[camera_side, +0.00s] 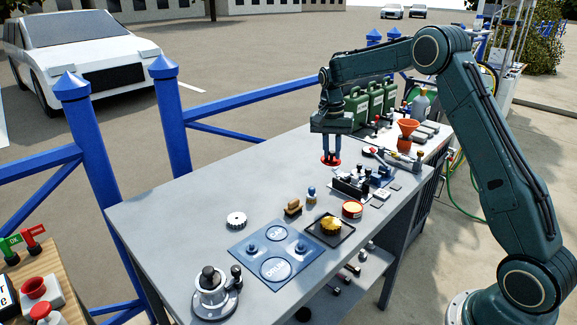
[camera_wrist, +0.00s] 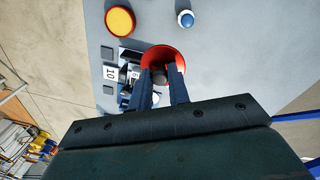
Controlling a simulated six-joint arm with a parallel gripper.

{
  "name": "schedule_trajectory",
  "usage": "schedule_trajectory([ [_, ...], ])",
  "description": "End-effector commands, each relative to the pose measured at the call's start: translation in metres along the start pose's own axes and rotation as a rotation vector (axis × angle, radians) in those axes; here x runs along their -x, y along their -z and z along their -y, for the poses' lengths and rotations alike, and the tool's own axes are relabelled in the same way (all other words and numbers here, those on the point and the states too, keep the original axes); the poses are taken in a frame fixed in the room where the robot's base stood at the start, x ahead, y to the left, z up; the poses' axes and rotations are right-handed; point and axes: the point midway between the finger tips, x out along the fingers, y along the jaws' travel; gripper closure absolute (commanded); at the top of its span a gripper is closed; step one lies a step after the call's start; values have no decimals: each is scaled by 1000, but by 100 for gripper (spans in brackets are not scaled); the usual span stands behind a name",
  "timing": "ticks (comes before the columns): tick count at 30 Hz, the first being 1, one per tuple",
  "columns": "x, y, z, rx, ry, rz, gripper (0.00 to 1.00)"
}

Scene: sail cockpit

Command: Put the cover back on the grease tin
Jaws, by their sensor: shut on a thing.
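My gripper (camera_side: 331,153) is shut on the red cover (camera_side: 331,162) and holds it over the back part of the grey bench. In the wrist view the red cover (camera_wrist: 150,53) shows between and beyond my fingertips (camera_wrist: 162,73), with a dark knob in its middle. The grease tin (camera_side: 352,209) is a short red tin with yellow grease showing in its open top. It stands on the bench nearer the side camera than the cover, apart from it. The tin (camera_wrist: 120,20) also shows at the top of the wrist view. Whether the cover touches the bench is unclear.
A dark block with small metal parts (camera_side: 352,186) stands between the cover and the tin. A black tray with a yellow piece (camera_side: 330,228), a blue mat (camera_side: 272,252) and a small blue-topped item (camera_side: 311,195) lie nearer. Green cans (camera_side: 376,98) and an orange funnel (camera_side: 407,130) stand behind.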

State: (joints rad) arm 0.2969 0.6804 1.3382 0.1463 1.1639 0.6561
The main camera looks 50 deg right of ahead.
Motion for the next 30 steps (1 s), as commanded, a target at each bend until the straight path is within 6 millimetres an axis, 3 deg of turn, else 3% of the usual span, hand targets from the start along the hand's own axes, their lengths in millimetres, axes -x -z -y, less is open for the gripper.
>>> schedule_trajectory([
  [15,-33,-45,-61,247,-66,-21,100],
  [21,-38,-53,-72,293,-79,-24,100],
  [30,-40,-54,-74,301,-81,-25,100],
])
